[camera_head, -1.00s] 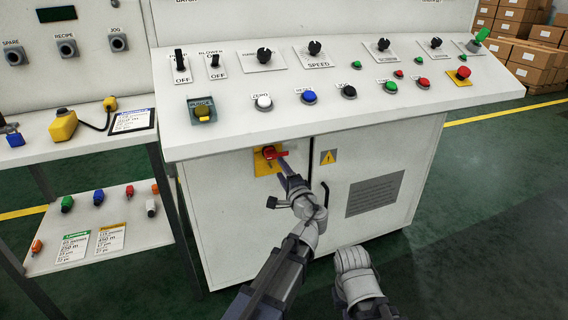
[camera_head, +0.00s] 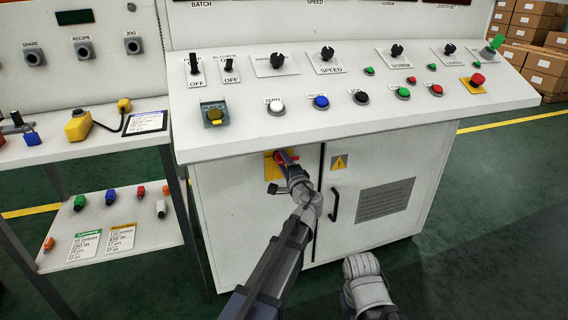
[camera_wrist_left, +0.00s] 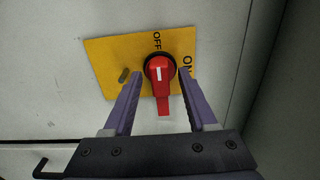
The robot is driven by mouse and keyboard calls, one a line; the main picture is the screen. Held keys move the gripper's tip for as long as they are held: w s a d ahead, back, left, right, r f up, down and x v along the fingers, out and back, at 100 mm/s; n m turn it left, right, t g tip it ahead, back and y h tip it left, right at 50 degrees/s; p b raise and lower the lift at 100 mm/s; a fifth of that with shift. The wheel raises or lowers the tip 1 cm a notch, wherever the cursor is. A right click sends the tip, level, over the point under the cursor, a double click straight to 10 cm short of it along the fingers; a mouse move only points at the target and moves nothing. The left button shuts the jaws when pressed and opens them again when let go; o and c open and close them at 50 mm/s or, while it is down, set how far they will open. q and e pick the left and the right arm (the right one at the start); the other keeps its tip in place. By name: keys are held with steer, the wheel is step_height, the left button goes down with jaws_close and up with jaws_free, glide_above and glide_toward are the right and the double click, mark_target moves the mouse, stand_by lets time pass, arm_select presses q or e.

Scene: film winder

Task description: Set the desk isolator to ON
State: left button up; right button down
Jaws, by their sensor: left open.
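The desk isolator is a red rotary handle on a yellow plate (camera_head: 271,167) on the front of the desk cabinet, below the sloping panel. In the left wrist view the red handle (camera_wrist_left: 160,82) has its white mark toward the OFF label, and its long end hangs down. The ON label is to the right on the plate (camera_wrist_left: 108,58). My left gripper (camera_head: 286,163) is at the handle. In the left wrist view its open fingers (camera_wrist_left: 160,74) stand on both sides of the handle, with visible gaps.
The control panel (camera_head: 330,130) overhangs just above my left gripper, with several knobs and buttons. A black door handle (camera_head: 334,204) is to the right of it. A side table and shelf (camera_head: 150,235) with small parts stand at left.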

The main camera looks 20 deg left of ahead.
arm_select(q)
jaws_close()
stand_by(0.3)
steer(key=shift+m, duration=0.3)
steer(key=m, duration=1.2)
steer(key=shift+m, duration=2.7)
